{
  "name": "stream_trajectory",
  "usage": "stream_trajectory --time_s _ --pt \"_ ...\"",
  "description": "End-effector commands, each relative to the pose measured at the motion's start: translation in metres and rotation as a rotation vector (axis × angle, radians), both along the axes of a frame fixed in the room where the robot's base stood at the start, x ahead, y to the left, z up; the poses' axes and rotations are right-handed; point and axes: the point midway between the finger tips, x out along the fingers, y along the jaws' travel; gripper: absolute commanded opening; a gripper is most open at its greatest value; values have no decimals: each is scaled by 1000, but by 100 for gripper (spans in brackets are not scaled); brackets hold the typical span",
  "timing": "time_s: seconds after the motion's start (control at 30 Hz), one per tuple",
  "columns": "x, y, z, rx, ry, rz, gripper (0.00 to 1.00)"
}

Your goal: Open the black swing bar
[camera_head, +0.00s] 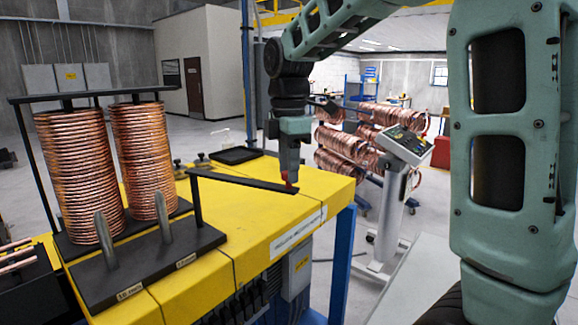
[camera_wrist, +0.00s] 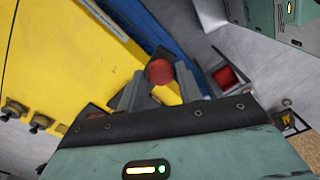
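The black swing bar (camera_head: 240,181) reaches right from a black post on the coil stand and runs above the yellow table. Its free end lies beneath my gripper (camera_head: 289,178), which points down from above. A small red part shows at the fingertips in the head view. In the wrist view, a round red knob (camera_wrist: 160,71) appears between the two grey fingers of my gripper (camera_wrist: 159,80), with a small gap showing on each side. The fingers are spread. Contact with the knob is not clear. Most of the bar is hidden in the wrist view.
Two copper coils (camera_head: 80,175) stand on the black stand (camera_head: 120,278) at left, under another black bar (camera_head: 95,95). The yellow table (camera_head: 235,215) ends just right of my gripper. A control panel on a pedestal (camera_head: 404,143) and more coils (camera_head: 345,150) stand beyond.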

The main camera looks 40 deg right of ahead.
Motion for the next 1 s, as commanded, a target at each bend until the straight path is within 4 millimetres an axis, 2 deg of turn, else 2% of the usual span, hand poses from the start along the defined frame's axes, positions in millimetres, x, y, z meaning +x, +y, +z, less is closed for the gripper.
stream_trajectory --time_s 0.33,0.47,0.67,1.0 --pt "0 0 0 0 2 0 50" --pt "1 0 9 -1 -2 -1 50" --pt "1 0 46 -2 -5 -1 50" --pt "0 0 126 -1 -3 0 50"
